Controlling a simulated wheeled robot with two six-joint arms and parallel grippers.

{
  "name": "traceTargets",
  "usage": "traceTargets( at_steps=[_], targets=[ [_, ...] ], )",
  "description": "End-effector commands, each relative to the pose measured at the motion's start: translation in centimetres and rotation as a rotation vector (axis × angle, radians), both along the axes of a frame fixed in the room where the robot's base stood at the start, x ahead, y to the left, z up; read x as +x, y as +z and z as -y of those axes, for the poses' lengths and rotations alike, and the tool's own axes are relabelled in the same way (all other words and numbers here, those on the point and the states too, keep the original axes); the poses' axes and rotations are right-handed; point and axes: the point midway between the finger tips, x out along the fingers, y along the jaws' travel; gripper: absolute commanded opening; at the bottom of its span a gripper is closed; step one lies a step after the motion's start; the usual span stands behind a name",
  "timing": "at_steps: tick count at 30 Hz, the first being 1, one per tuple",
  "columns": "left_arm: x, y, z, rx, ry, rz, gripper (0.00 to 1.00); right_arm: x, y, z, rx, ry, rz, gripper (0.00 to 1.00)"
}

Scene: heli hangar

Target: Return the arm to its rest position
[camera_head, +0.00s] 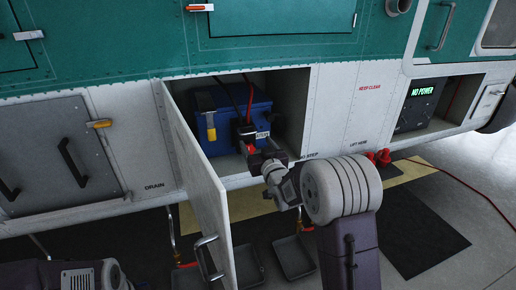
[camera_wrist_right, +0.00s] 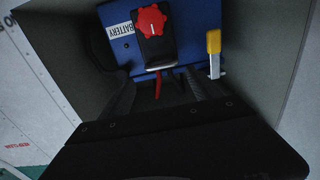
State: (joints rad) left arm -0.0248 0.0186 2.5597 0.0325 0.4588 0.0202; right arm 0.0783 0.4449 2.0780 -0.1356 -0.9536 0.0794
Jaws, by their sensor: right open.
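My right gripper (camera_head: 256,150) is open and reaches into the open bay of the helicopter's side, in front of the blue battery (camera_head: 220,125). In the right wrist view my right gripper's fingers (camera_wrist_right: 168,82) point at the battery (camera_wrist_right: 190,35), just below a black connector (camera_wrist_right: 156,48) with a red star knob (camera_wrist_right: 150,19). A red cable shows between the fingers. Whether the fingers touch the connector is unclear. Part of my left arm (camera_head: 65,275) shows at the lower left; its gripper is out of view.
The open bay door (camera_head: 205,190) stands left of my right arm. The bay's walls (camera_head: 292,100) surround the gripper. A panel reading "NO POWER" (camera_head: 421,91) is at right, with a red plug (camera_head: 383,157) and cable below. Black trays (camera_head: 294,257) lie under the fuselage.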

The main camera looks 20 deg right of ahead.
Motion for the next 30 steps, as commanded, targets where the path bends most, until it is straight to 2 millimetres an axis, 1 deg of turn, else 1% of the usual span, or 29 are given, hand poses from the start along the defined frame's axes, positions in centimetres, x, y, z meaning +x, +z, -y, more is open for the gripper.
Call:
traceTargets(
  at_steps=[1,4,13,14,16,17,18,20,21,23,24,26,27,29,30],
  targets=[
    [0.0,-0.8,0.0,0.0,0.0,-0.001,0.36,-0.6,-0.4,0.0,0.0,-0.001,0.002,0.73],
    [0.0,-1.0,0.0,0.0,0.0,-0.001,0.36,-1.3,-0.3,0.1,0.0,-0.001,0.001,0.73],
    [0.0,-0.9,0.0,0.0,0.0,-0.001,0.36,-1.4,-0.1,0.0,0.0,0.002,0.001,0.73],
    [0.0,-0.9,0.0,0.0,0.0,-0.001,0.36,-1.5,0.2,-0.3,-0.001,0.006,0.006,0.73],
    [0.0,-0.9,0.0,0.0,0.0,-0.001,0.36,-1.7,2.0,-1.0,-0.003,0.019,0.037,0.73],
    [0.0,-0.9,0.0,0.0,0.0,-0.001,0.36,-2.3,3.0,-1.7,-0.002,0.029,0.052,0.73],
    [0.0,-0.9,0.0,0.0,0.0,-0.001,0.36,-3.7,3.2,-2.4,0.002,0.036,0.024,0.73],
    [0.0,-0.9,0.0,0.0,0.0,-0.001,0.36,-6.0,-0.3,-2.8,0.006,0.024,-0.147,0.73],
    [0.0,-0.9,0.0,0.0,0.0,-0.001,0.36,-7.6,-2.9,-2.8,0.006,0.015,-0.266,0.73],
    [0.0,-0.9,0.0,0.0,0.0,-0.001,0.36,-10.3,-6.7,-2.8,0.007,0.003,-0.434,0.73],
    [0.0,-0.9,0.0,0.0,0.0,-0.001,0.36,-12.3,-8.9,-2.8,0.007,-0.004,-0.539,0.73],
    [0.0,-0.9,0.0,0.0,0.0,-0.001,0.36,-15.4,-12.0,-2.8,0.006,-0.012,-0.693,0.73],
    [0.0,-0.9,0.0,0.0,0.0,-0.001,0.36,-17.5,-13.8,-2.7,0.006,-0.016,-0.788,0.73],
    [0.0,-0.9,0.0,0.0,0.0,-0.001,0.36,-20.6,-16.1,-2.7,0.007,-0.023,-0.92,0.73],
    [0.0,-0.9,0.0,0.0,0.0,-0.001,0.36,-22.8,-17.4,-2.6,0.009,-0.027,-1.006,0.73]
  ],
)
